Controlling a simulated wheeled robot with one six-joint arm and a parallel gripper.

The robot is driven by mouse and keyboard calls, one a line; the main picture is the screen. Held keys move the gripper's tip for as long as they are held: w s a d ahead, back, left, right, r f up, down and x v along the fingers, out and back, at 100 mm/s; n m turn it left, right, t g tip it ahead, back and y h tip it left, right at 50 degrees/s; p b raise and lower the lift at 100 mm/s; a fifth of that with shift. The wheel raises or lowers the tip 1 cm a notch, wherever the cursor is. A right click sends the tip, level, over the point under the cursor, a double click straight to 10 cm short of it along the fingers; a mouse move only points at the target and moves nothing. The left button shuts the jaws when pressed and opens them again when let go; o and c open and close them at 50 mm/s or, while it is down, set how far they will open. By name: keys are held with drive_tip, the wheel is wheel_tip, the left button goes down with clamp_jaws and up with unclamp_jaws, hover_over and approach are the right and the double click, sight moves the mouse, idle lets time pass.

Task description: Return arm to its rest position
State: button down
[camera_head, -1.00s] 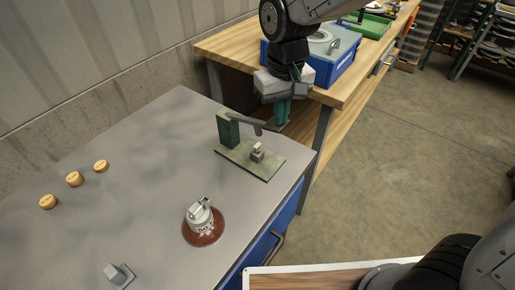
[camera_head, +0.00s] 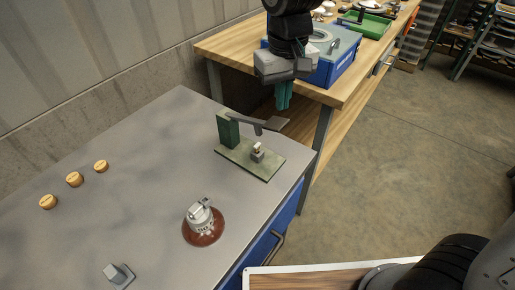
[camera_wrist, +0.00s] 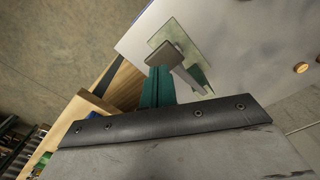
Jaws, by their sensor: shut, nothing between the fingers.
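My gripper (camera_head: 284,95) hangs in the air in the head view, above and behind the green fixture, in front of the wooden bench. Its teal fingers are together with nothing between them. They also show in the wrist view (camera_wrist: 157,88), pointing toward the table. The green fixture (camera_head: 246,157) stands on the grey metal table (camera_head: 140,150), with an upright block, a grey lever and a small grey-white part on its base. In the wrist view the lever (camera_wrist: 175,58) appears close beside the fingers, but the head view shows them apart from it.
A brown insulator with a grey metal cap (camera_head: 202,222) stands at the table's front. Several small orange-tan discs (camera_head: 74,179) sit at left, and a grey block (camera_head: 117,274) near the front edge. A blue box (camera_head: 335,62) is on the wooden bench (camera_head: 228,46) behind my gripper.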

idle(0.4)
drive_tip(key=shift+s+d+f, duration=0.1)
drive_tip(key=shift+s, duration=0.1)
drive_tip(key=s+d+r+m, duration=0.2)
drive_tip(key=s+d, duration=0.7)
drive_tip(key=d, duration=0.1)
drive_tip(key=s+d+r+m+t, duration=0.1)
drive_tip(key=s+d+r+m, duration=0.1)
drive_tip(key=s+d, duration=0.7)
drive_tip(key=shift+s+d, duration=0.25)
drive_tip(key=shift+d, duration=0.15)
